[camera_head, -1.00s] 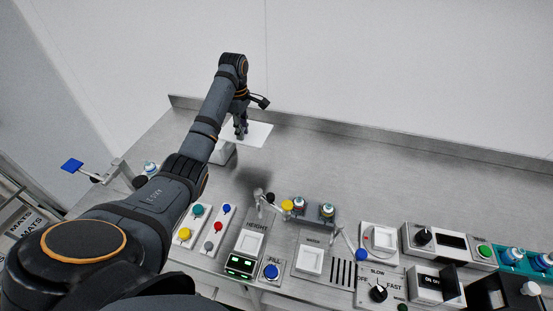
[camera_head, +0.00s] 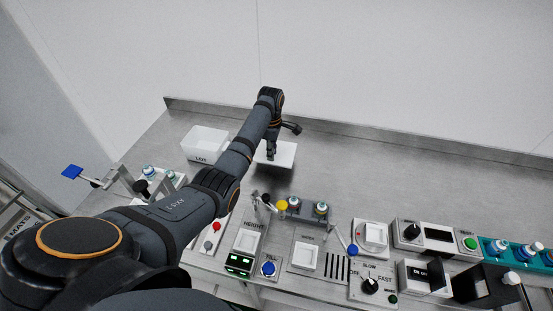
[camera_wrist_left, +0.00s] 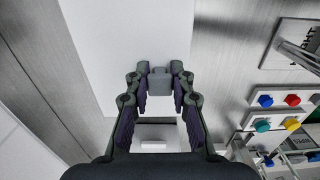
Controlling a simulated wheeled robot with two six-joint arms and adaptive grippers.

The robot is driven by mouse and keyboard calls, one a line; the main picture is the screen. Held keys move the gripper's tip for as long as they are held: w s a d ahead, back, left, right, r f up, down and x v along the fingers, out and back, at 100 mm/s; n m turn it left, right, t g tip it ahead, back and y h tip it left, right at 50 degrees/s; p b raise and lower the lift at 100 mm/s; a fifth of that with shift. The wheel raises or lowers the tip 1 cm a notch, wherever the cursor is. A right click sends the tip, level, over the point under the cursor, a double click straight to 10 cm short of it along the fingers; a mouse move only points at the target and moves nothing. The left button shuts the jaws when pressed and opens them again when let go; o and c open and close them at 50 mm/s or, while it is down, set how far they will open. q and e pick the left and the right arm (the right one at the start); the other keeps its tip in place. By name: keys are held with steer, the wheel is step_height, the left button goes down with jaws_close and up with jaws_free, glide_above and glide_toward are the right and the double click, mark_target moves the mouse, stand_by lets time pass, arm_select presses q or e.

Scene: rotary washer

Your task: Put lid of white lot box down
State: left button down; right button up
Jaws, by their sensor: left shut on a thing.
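The white lot box (camera_head: 203,145), marked LOT, stands open on the counter at the back left. Its flat white lid (camera_head: 285,154) is to the right of the box, held level by my left gripper (camera_head: 271,154). In the left wrist view, the fingers of my left gripper (camera_wrist_left: 159,86) are closed around the lid's grey knob (camera_wrist_left: 159,76), and the lid (camera_wrist_left: 125,35) spreads out beyond them. A shadow lies close under the lid; I cannot tell whether it touches the counter. My right gripper is not in view.
The steel counter (camera_head: 350,165) is clear behind the control row. In front are a HEIGHT panel (camera_head: 245,241), a blue-button FILL panel (camera_head: 268,267), bottles in a small holder (camera_head: 306,207) and a speed dial (camera_head: 371,284). A raised edge (camera_head: 400,143) runs along the wall.

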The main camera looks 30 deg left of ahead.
mark_target(277, 157)
arm_select(q)
steer(key=shift+w+d+f, duration=0.3)
steer(key=shift+d+f, duration=0.45)
steer(key=shift+f, duration=1.85)
steer(key=shift+d+f, duration=0.1)
steer(key=c, duration=1.2)
jaws_free()
steer(key=shift+o, duration=0.2)
step_height(277, 157, up, 12)
steer(key=b, duration=0.1)
steer(key=shift+r, duration=0.2)
